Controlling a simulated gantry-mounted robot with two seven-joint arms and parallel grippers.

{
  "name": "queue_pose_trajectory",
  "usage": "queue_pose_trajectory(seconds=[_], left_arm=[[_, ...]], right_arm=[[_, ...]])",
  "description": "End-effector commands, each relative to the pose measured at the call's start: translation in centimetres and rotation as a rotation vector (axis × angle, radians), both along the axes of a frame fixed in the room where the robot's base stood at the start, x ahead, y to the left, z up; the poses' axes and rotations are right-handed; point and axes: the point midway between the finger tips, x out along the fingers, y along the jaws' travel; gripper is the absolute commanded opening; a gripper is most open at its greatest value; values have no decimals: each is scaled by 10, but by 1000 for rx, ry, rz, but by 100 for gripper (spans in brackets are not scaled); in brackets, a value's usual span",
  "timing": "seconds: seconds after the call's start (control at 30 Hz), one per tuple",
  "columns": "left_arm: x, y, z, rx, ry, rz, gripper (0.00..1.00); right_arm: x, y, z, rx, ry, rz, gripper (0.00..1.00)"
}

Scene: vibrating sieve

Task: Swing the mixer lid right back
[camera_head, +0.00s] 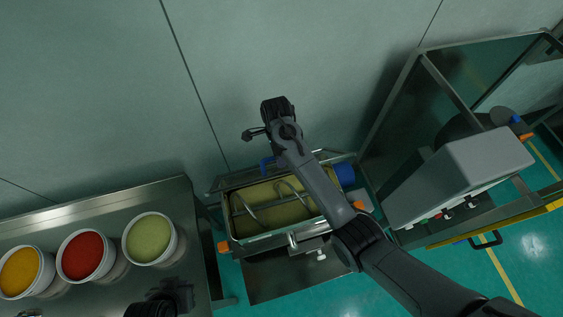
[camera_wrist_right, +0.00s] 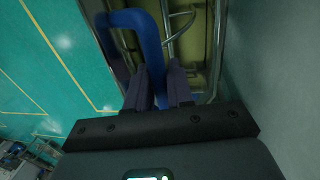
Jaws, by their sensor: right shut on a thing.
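The mixer (camera_head: 243,243) is a steel trough with curved metal stirring bars and yellow-green inside. Its lid (camera_head: 330,158) shows as a thin metal frame along the trough's wall side, seen nearly edge-on, so its exact angle is unclear. A blue handle (camera_head: 267,163) sits at that side. My right gripper (camera_head: 266,152) is above it, partly hidden by my arm. In the right wrist view the blue handle (camera_wrist_right: 150,45) is a bent bar running between the two fingers (camera_wrist_right: 160,85), which are shut on it. My left gripper (camera_head: 175,291) hangs over the steel table; its fingers are unclear.
Tubs of yellow (camera_head: 20,270), red (camera_head: 84,255) and green (camera_head: 151,238) material stand on the steel table (camera_head: 110,206) at left. A control box (camera_head: 470,170) and framed machine stand at right. A wall (camera_head: 300,60) rises behind the mixer.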

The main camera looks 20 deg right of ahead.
Motion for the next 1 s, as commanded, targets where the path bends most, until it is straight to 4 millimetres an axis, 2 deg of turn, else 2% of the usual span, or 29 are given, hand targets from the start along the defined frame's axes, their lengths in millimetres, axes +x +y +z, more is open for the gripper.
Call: queue_pose_trajectory(seconds=[0.47,1.0], left_arm=[[0,0,-2,0,0,0,0],[0,0,-28,0,0,0,0]], right_arm=[[6,-1,2,0,-2,0,0],[47,0,15,0,-1,2,0]])
